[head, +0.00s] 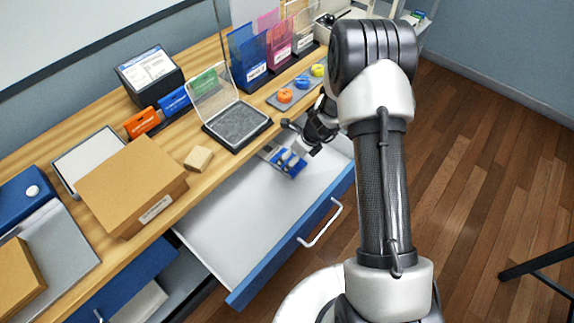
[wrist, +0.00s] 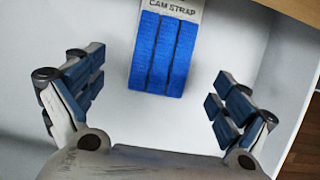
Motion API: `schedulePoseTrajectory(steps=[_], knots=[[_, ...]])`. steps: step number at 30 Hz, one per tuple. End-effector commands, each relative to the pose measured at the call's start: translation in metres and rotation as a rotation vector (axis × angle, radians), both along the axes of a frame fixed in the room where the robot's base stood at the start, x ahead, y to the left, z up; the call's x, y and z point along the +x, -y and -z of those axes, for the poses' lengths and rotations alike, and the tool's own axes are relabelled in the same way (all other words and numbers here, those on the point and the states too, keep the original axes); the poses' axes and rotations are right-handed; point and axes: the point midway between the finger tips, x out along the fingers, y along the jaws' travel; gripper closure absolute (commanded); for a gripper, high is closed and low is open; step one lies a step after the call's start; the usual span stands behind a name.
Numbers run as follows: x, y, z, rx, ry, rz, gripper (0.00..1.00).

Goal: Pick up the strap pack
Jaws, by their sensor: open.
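The strap pack (wrist: 163,55) is a blue bundle of webbing with a white card reading "CAM STRAP". It lies in the open drawer (head: 235,222), near the drawer's back right in the head view, where part of the pack (head: 290,163) shows beneath my gripper. In the wrist view my gripper (wrist: 158,105) is open, with its blue-padded fingers apart to the left and right of the pack. The pack lies ahead of the fingers, and they do not appear to touch it. My arm hides part of the drawer's right end in the head view.
A clear-lidded box (head: 238,125) with a grey foam base stands on the wooden desk above the drawer. A cardboard box (head: 130,185) and small wooden block (head: 199,158) stand further left. Orange, blue and yellow rolls (head: 285,96) sit on a grey tray. The drawer's front is clear.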

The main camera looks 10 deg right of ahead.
Motion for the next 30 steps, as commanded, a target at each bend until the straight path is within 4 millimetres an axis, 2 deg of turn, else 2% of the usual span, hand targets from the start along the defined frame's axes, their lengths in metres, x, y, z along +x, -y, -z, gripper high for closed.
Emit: schedulePoseTrajectory(steps=[5,15,23,30], knots=[[0.004,-0.002,0.007,-0.001,0.002,-0.001,0.06],[0.02,-0.011,0.05,0.0,0.0,-0.002,0.06],[0.021,-0.012,0.049,-0.001,0.002,-0.001,0.07],[0.021,-0.012,0.049,0.0,0.001,-0.002,0.23]])
